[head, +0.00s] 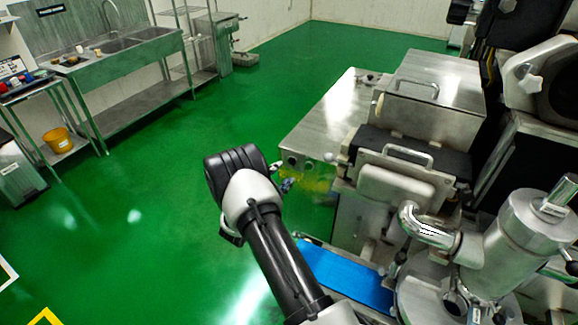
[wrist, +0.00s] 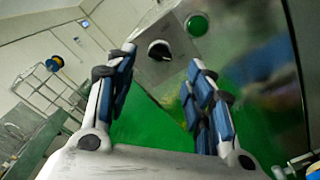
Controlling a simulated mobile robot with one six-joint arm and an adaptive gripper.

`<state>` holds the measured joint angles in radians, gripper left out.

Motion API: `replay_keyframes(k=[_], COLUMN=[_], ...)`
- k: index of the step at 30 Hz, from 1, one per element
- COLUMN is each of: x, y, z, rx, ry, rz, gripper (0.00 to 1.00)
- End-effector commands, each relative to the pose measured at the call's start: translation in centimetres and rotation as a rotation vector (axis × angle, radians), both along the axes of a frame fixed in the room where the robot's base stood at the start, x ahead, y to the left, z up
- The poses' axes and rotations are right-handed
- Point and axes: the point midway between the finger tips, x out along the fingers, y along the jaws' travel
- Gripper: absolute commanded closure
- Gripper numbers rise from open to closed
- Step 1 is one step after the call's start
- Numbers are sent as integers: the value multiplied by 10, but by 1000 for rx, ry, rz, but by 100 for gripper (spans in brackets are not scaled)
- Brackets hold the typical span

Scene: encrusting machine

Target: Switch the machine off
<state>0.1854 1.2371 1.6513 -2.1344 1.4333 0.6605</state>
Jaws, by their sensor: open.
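The steel encrusting machine (head: 400,110) stands on the right in the head view. My gripper (head: 285,178) is beside its low steel box, partly hidden by my wrist. In the wrist view my gripper (wrist: 162,60) is open and empty, its two blue-padded fingers well apart. Beyond the fingertips is a grey steel panel (wrist: 190,60) of the machine. A black rotary knob (wrist: 160,50) on a pale round base shows on it, between the fingertips in the picture. A round green button (wrist: 196,25) is up and right of the knob. No contact between fingers and knob is visible.
A blue conveyor belt (head: 345,275) lies just right of my arm. A steel pipe and hopper (head: 520,230) stand at the lower right. A sink table (head: 120,50) and an orange bucket (head: 57,140) are at the left. The green floor between is clear.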

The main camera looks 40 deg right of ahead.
Motion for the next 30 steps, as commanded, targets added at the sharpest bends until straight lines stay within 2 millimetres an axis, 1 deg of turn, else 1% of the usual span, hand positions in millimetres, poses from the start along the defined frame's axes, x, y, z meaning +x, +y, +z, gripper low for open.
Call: replay_keyframes(k=[1,6,12,23,30], x=[3,15,23,25,25], y=[-12,-40,-58,-61,-61], z=[0,-1,0,0,0], rx=[-2,-1,0,-1,0], ry=[-2,0,1,2,1], rz=[-4,-3,-1,0,0], gripper=[52,52,52,52,68])
